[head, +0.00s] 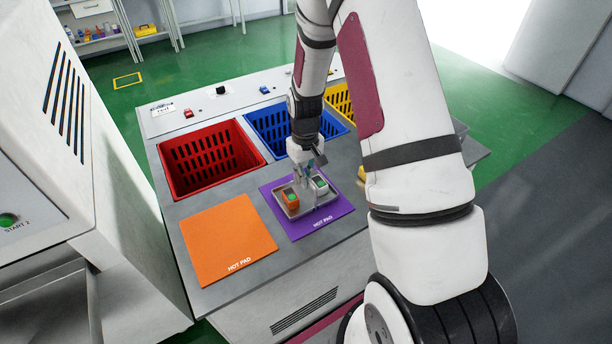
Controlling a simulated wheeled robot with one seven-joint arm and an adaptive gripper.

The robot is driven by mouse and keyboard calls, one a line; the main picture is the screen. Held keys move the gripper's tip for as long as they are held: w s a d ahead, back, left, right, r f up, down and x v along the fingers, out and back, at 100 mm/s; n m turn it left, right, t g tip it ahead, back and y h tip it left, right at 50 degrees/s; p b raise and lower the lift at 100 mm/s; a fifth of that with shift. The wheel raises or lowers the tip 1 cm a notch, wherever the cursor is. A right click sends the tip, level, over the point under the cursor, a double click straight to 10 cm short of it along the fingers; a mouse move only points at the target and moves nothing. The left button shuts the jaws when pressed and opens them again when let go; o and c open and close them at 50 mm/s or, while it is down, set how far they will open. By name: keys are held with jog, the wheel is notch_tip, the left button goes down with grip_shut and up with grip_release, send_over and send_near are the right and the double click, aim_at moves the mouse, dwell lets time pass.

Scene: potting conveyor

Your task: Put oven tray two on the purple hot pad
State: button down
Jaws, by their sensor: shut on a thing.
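A small metal oven tray (292,213) is over the purple hot pad (335,211), inside the pad's outline. It carries an orange block with a green top (290,197) and a grey block with a green top (320,184). I cannot read a number on the tray. My gripper (309,197) points down and is shut on the tray, between the two blocks. The tray looks low over the pad; I cannot tell whether it touches it. The fingertips are partly hidden by the tray and the blocks.
An orange hot pad (228,240) lies bare to the left. Red (208,160), blue (268,135) and yellow (340,101) baskets are set in the grey bench behind. A white machine (70,200) marked START 2 stands at the left. My arm hides the bench's right part.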

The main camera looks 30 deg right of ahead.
jog(key=shift+f, duration=0.1)
jog(key=c, duration=1.8)
grip_release()
jog(key=shift+o, duration=0.2)
jog(key=s+a+r+t+b, duration=0.1)
jog(key=a+r, duration=0.1)
jog(key=r, duration=0.8)
jog(key=s+a+r+b, duration=0.1)
jog(key=r, duration=0.9)
jog(key=s+a+r+t, duration=0.2)
jog(key=s+a+r, duration=0.2)
jog(key=s, duration=0.5)
jog(key=s+a+r+t, duration=0.2)
jog(key=s+a+r, duration=0.3)
jog(key=s+r, duration=0.4)
jog(key=shift+s+r+t, duration=0.3)
jog(key=shift+s, duration=0.05)
